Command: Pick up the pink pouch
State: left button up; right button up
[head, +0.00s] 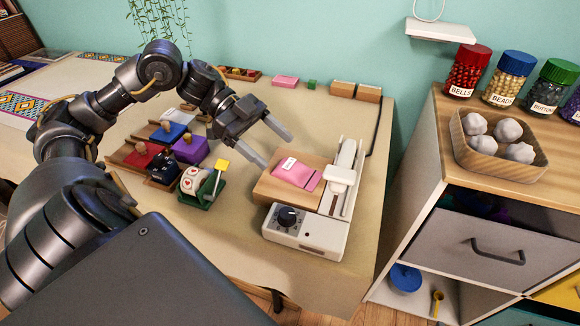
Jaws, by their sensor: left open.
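A pink pouch (297,172) with a small white label lies flat on a wooden board at the left part of a white sealing machine (307,232). My left gripper (277,146) is open and empty. Its two fingers point down and right, just above and left of the pouch in the picture; I cannot tell the height gap. The pouch shows almost whole. My right gripper is not in view.
Small trays with coloured items (177,148) stand left of the machine, under my left arm. Another pink item (285,81) and wooden blocks (355,91) lie at the back. A cabinet with jars and a basket (538,170) stands right.

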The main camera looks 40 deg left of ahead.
aim_at(290, 164)
pick_arm(q)
jog(key=x, duration=0.5)
jog(key=shift+s+d+r, duration=0.1)
jog(key=shift+s, duration=0.15)
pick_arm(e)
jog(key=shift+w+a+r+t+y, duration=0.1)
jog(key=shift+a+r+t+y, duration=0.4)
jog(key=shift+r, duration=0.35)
pick_arm(q)
jog(key=c, duration=1)
jog(key=shift+c, duration=0.3)
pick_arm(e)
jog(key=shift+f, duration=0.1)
